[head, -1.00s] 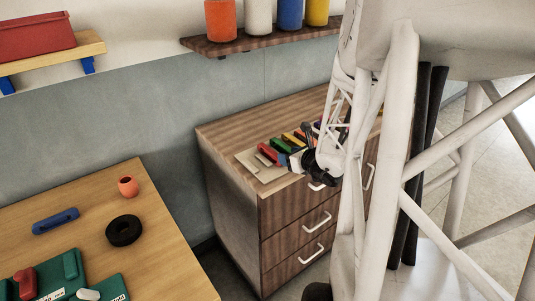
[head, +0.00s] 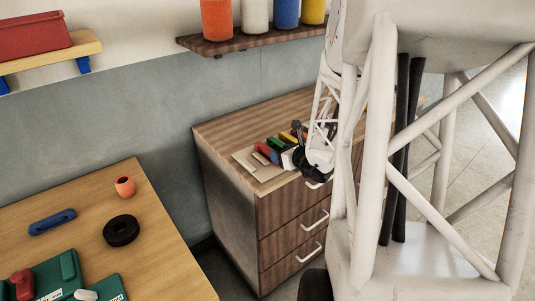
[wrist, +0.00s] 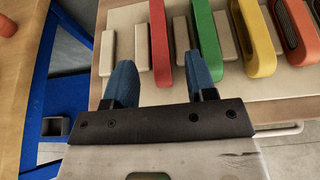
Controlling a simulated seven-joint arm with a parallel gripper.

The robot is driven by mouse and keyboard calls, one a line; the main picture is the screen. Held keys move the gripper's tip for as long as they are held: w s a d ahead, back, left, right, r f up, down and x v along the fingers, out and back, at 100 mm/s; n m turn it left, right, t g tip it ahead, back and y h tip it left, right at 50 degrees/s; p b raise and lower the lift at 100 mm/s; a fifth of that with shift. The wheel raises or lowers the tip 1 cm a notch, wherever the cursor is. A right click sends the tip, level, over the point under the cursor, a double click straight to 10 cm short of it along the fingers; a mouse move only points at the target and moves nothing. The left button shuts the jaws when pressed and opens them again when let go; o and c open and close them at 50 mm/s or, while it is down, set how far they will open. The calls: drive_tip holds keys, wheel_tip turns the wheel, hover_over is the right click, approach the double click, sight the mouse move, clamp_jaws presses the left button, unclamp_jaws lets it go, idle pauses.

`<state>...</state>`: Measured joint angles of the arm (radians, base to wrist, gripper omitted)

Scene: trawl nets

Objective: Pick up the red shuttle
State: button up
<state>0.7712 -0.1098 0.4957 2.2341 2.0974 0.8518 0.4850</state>
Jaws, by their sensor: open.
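The red shuttle (wrist: 159,45) is a long bar lying on a pale rack (wrist: 108,14) between pale pegs, first in a row of coloured shuttles. It also shows in the head view (head: 263,150) on the drawer cabinet. My gripper (wrist: 160,66) is open, with one blue finger left and one right of the shuttle's near end; I cannot tell how far down they reach. Nothing is held. In the head view my gripper (head: 292,157) is at the rack's near side, and my arm covers the rack's right part.
Beside the red shuttle lie a green shuttle (wrist: 207,35), a yellow shuttle (wrist: 254,38) and an orange shuttle (wrist: 296,32). The wooden table (head: 150,230) at left holds a blue shuttle (head: 52,222), a black ring (head: 121,231) and an orange cup (head: 125,187). A shelf (head: 240,42) hangs above.

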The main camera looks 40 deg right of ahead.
drive_tip(key=shift+x, duration=2.55)
drive_tip(key=shift+f, duration=0.1)
drive_tip(key=shift+c, duration=0.5)
clamp_jaws()
wheel_tip(320, 180, up, 10)
